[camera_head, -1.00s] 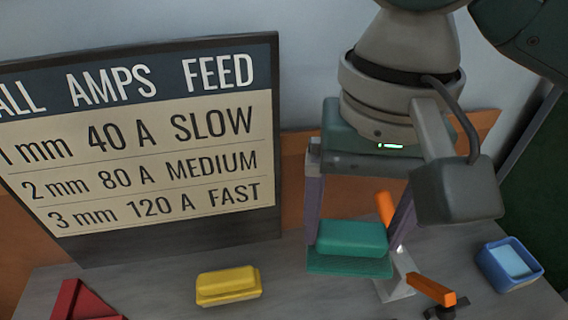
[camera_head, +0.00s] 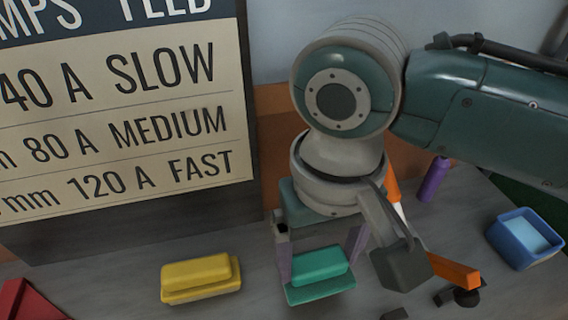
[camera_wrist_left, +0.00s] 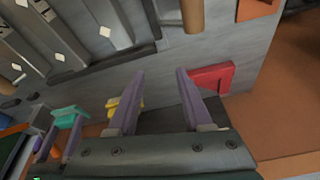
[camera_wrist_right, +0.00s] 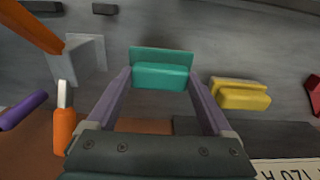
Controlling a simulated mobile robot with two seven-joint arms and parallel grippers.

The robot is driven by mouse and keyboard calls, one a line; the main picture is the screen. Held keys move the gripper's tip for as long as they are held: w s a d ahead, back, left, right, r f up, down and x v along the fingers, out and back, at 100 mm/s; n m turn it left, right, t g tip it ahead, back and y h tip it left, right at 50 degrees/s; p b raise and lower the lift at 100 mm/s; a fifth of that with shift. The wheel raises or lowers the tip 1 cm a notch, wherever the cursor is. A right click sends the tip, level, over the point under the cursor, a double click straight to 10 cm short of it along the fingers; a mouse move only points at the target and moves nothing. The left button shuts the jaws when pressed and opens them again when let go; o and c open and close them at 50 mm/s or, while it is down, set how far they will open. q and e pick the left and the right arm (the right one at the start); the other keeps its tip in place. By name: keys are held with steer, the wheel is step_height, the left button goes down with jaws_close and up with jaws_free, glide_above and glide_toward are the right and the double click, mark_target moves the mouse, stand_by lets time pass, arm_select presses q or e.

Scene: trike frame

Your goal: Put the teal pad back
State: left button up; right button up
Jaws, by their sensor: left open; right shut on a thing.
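The teal pad (camera_head: 320,264) is a rounded block over a flat teal plate (camera_head: 322,291) on the grey bench. My right gripper (camera_head: 320,262) points down with its purple fingers on either side of the pad, shut on it. In the right wrist view the pad (camera_wrist_right: 160,76) sits between the fingertips, with the plate (camera_wrist_right: 162,55) just beyond. I cannot tell whether the pad touches the plate. My left gripper (camera_wrist_left: 156,88) is open and empty in the left wrist view. It is outside the head view.
A yellow pad (camera_head: 198,273) lies left of the teal one. A red angled piece (camera_head: 25,300) is at far left. An orange-handled tool (camera_head: 452,269), a purple cylinder (camera_head: 433,180) and a blue bin (camera_head: 526,238) are to the right. A sign board (camera_head: 120,110) stands behind.

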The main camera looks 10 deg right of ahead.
mark_target(318, 261)
arm_select(q)
steer(key=shift+f+b, duration=0.4)
steer(key=shift+f, duration=0.2)
arm_select(e)
steer(key=shift+f, duration=1.65)
steer(key=shift+f, duration=0.15)
arm_select(q)
steer(key=shift+d, duration=0.1)
arm_select(e)
steer(key=o, duration=1.2)
arm_select(q)
step_height(318, 261, up, 4)
steer(key=p, duration=0.4)
arm_select(e)
step_height(318, 261, up, 12)
steer(key=shift+r, duration=0.15)
